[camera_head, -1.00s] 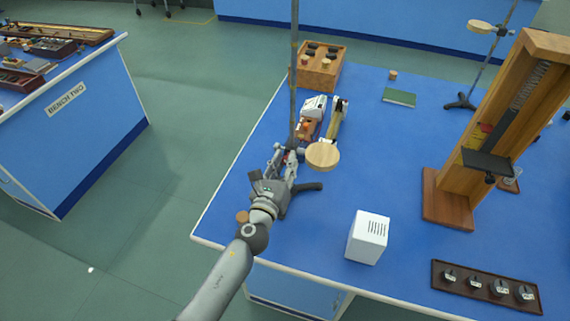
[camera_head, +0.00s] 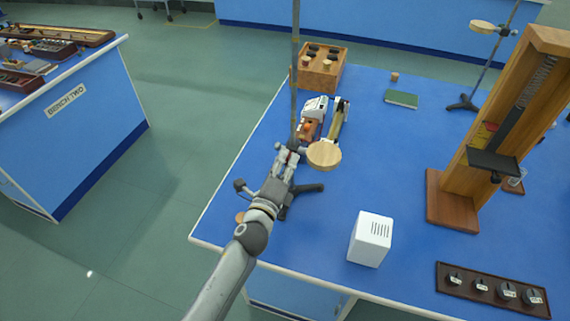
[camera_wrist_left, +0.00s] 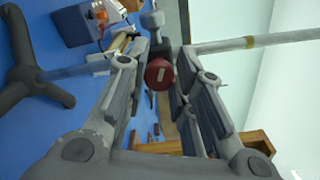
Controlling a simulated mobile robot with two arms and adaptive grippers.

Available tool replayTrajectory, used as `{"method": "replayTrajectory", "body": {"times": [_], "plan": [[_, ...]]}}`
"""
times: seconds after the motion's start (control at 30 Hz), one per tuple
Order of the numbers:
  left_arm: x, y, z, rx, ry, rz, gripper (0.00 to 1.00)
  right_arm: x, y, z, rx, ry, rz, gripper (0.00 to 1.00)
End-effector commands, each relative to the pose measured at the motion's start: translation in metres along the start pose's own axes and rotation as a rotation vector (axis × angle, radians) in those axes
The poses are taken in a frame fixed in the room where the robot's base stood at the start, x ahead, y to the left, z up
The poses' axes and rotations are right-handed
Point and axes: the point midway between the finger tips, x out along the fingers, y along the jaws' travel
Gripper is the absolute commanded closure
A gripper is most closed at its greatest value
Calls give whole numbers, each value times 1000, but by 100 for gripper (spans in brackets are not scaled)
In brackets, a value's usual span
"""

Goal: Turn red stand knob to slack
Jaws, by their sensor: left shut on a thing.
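The red stand knob (camera_wrist_left: 159,73) shows in the left wrist view between the fingertips of my left gripper (camera_wrist_left: 160,78), which is shut on it. A pale mark shows on the knob's face. In the head view my left gripper (camera_head: 290,150) is at the stand's upright rod (camera_head: 295,80), beside the round wooden plate (camera_head: 324,155); the knob is mostly hidden there by the fingers. The stand's dark foot (camera_head: 305,188) rests on the blue bench. My right gripper is not in view.
A white box (camera_head: 370,239) and a dark tray of weights (camera_head: 492,290) stand near the front. A wooden frame (camera_head: 490,150) stands at right. A wooden box (camera_head: 319,70) and a green book (camera_head: 400,99) are farther back. The bench middle is clear.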

Motion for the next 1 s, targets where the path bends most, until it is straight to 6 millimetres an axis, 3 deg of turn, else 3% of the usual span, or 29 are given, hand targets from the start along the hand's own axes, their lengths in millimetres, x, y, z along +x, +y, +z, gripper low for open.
{"method": "replayTrajectory", "body": {"times": [0.6,1.0], "plan": [[0,3,-1,-581,-1,2,100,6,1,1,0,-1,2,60],[0,3,-1,-845,-1,2,100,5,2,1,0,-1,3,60]]}}
